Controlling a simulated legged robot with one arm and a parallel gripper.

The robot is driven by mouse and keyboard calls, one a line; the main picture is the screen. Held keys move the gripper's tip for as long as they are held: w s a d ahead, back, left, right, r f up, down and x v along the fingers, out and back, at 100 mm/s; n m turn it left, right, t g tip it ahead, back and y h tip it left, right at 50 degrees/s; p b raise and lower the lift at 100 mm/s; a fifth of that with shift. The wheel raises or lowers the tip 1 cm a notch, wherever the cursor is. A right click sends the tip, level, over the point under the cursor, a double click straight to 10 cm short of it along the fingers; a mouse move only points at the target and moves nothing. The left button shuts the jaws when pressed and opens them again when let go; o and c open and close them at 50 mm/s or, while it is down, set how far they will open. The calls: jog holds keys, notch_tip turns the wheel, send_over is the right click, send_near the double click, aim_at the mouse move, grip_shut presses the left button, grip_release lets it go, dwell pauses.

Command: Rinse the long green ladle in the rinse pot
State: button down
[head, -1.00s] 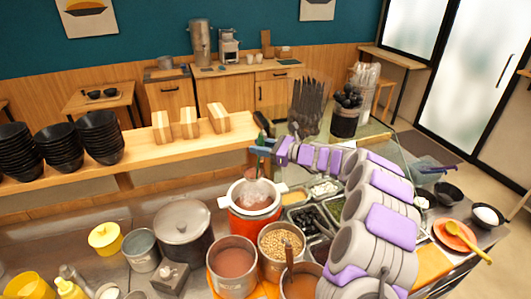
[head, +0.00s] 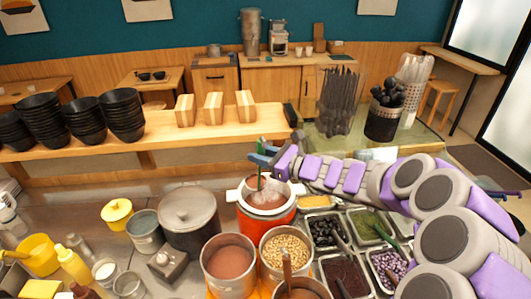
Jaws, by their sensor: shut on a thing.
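My gripper (head: 264,155) is shut on the upper part of the long green ladle (head: 260,172), whose thin handle stands nearly upright. The ladle is over an orange-red pot with a white rim (head: 238,196), and its lower end goes down into the pot's opening. The ladle's bowl is hidden by the pot and its cloudy, pinkish contents, so I cannot tell how deep it sits. This pot looks like the rinse pot, though no label shows.
A steel pot of brown liquid (head: 229,262) and a pot of beans (head: 286,250) stand close in front. A lidded grey pot (head: 189,215) is at left. Topping trays (head: 345,262) lie at right under my arm. A wooden shelf with black bowls (head: 122,115) runs behind.

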jog(key=shift+a+f, duration=0.2)
jog(key=shift+f, duration=0.4)
jog(key=shift+w+d+r, duration=0.1)
jog(key=shift+w, duration=0.1)
jog(key=shift+w+d+m+y, duration=0.3)
jog(key=shift+d+m+y, duration=0.1)
jog(key=shift+d+m, duration=0.2)
jog(key=w+d+f+m+t, duration=0.2)
jog(key=d+f+m+t, duration=0.3)
jog(key=d+m, duration=0.3)
jog(key=w+d+f+m+t, duration=0.3)
jog(key=d+f+m+t, duration=0.2)
jog(key=d+m, duration=0.3)
jog(key=shift+w+d+f+m+t, duration=0.15)
jog(key=shift+d+f+m+t, duration=0.2)
jog(key=shift+t, duration=0.55)
jog(key=shift+a, duration=0.1)
